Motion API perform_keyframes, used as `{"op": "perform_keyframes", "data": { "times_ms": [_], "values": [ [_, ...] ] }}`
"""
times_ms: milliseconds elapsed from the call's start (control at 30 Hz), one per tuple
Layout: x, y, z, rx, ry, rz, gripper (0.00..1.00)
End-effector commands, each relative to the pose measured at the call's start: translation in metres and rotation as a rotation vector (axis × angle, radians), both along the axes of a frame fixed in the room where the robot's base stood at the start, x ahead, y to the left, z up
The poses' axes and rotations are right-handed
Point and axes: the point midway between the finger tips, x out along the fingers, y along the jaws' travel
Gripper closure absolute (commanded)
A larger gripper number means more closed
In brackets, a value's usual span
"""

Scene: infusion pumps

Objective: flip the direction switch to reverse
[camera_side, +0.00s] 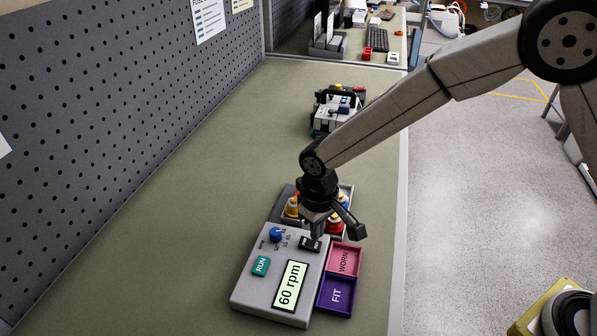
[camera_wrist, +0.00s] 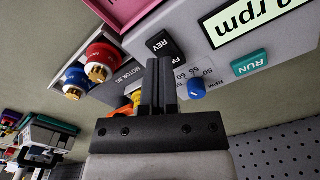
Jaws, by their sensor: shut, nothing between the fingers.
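The grey pump box (camera_side: 246,291) stands on the bench with its display reading 60 rpm. Its direction switch (camera_side: 308,244) is a small black rocker on the top face; in the wrist view the rocker (camera_wrist: 161,43) shows the letters REV at one end, and the other end is partly hidden behind my fingers. Which end is pressed down I cannot tell. My gripper (camera_side: 317,235) is shut and empty, pointing down right by the rocker. In the wrist view the gripper's fingertips (camera_wrist: 159,62) overlap the rocker's lower end; whether they touch it I cannot tell.
A blue knob (camera_side: 275,235) and a teal RUN button (camera_side: 261,266) share the panel. A pink WORN tray (camera_side: 345,260) and a purple FIT tray (camera_side: 336,296) adjoin it. Coloured fittings (camera_wrist: 102,63) stand behind. Bench to the left is clear.

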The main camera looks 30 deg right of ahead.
Motion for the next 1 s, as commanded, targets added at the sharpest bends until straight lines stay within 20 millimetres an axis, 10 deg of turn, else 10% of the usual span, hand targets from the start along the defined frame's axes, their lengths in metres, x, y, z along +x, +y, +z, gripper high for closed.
{"op": "perform_keyframes", "data": {
  "times_ms": [1000],
  "values": [
    [0.0, 0.0, 0.045, 0.0, 0.0, 0.0, 1.0]
  ]
}}
